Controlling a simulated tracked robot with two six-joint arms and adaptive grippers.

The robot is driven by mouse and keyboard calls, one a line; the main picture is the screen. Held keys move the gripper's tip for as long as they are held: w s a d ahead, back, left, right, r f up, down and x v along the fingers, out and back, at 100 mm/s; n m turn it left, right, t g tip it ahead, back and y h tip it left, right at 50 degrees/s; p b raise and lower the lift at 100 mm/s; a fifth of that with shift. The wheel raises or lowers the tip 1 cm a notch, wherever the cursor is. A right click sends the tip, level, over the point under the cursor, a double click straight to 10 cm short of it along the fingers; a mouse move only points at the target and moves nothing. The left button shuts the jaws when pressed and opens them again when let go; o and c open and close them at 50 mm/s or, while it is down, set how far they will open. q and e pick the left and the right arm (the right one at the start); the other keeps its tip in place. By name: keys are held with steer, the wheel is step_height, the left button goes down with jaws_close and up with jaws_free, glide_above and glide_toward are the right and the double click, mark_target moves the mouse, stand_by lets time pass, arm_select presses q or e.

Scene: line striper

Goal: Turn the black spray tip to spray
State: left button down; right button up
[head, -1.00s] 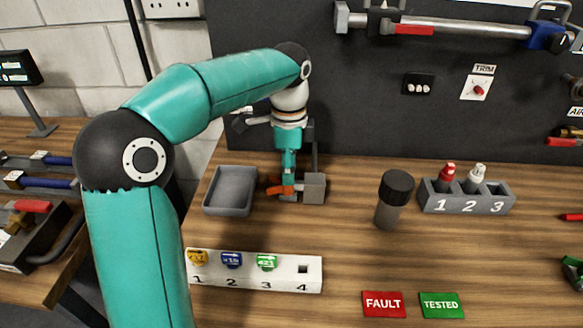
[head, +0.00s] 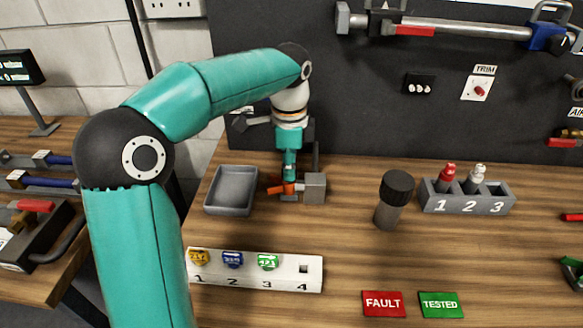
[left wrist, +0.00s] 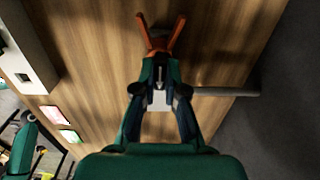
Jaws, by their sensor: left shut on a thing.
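My left gripper (head: 289,180) points down at the orange V-shaped guard (head: 277,189) beside a grey block (head: 315,188). In the left wrist view its fingers (left wrist: 160,72) are shut on a small dark piece with a pale arrow mark, which I take to be the black spray tip (left wrist: 160,77). The fingers cover most of the tip, so how far it is turned is hard to tell. The orange guard (left wrist: 160,38) opens in a V just beyond the fingertips. In the head view the tip is hidden behind the gripper. My right gripper is not in view.
A grey tray (head: 231,190) stands left of the guard. In front is a white rack (head: 285,280) with yellow, blue and green tips and an empty hole at 4. A dark cylinder (head: 393,205) and a numbered bottle holder (head: 440,202) stand to the right. FAULT (head: 383,304) and TESTED (head: 441,304) plates lie in front.

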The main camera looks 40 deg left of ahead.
arm_select(q)
steer(key=n+p, duration=0.1)
steer(key=n, duration=0.2)
steer(key=shift+r+n, duration=0.1)
steer(key=shift+n, duration=0.2)
steer(key=n, duration=0.4)
steer(key=shift+p, duration=0.4)
steer(key=shift+s+n, duration=0.1)
steer(key=shift+n, duration=0.7)
steer(key=n, duration=0.3)
steer(key=shift+n+p, duration=0.3)
steer(key=shift+p, duration=0.1)
steer(key=n, duration=0.4)
steer(key=shift+f, duration=0.2)
steer(key=shift+n, duration=0.8)
